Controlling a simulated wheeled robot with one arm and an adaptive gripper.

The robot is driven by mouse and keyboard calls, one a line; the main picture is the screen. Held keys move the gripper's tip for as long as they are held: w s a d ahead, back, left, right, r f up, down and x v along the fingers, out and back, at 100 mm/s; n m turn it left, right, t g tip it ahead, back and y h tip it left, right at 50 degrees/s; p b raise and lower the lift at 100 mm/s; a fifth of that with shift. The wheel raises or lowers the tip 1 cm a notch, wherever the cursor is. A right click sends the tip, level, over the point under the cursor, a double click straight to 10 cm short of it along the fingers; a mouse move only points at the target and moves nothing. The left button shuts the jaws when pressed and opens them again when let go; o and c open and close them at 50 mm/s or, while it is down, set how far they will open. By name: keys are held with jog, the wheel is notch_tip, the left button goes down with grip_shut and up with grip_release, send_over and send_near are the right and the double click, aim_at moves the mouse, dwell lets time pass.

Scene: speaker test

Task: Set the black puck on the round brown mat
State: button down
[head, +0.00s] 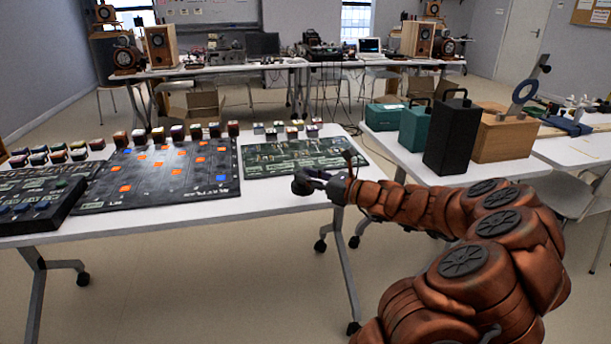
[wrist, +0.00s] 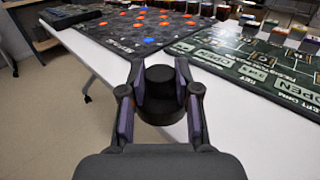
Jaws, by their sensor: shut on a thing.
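My gripper (wrist: 160,92) is shut on the black puck (wrist: 162,106), a dark round piece with a narrower top, held between the two fingers in the wrist view. In the head view my gripper (head: 308,182) is at the right front part of the left white table (head: 270,202), near the green circuit board. The puck is too dark and small there to tell from the fingers. I cannot make out a round brown mat in either view.
A dark board with orange and blue squares (head: 160,178) and a green circuit board (head: 300,156) lie on the left table, with small blocks behind. The right table holds a black case (head: 452,138), teal cases (head: 415,126) and a wooden box (head: 503,138).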

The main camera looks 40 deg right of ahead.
jog(key=w+d, duration=0.1)
jog(key=w, duration=0.1)
jog(key=w+d, duration=0.3)
jog(key=w, duration=0.1)
jog(key=shift+w+d+f+b, duration=0.3)
jog(key=shift+w+f+b, duration=0.1)
jog(key=shift+w+d+f, duration=0.1)
jog(key=shift+w+d, duration=0.05)
jog(key=shift+w, duration=0.15)
notch_tip(320, 180, down, 3)
jog(key=shift+f+b, duration=0.2)
jog(key=shift+b, duration=0.4)
jog(key=c, duration=0.8)
grip_release()
jog(key=shift+f, duration=0.1)
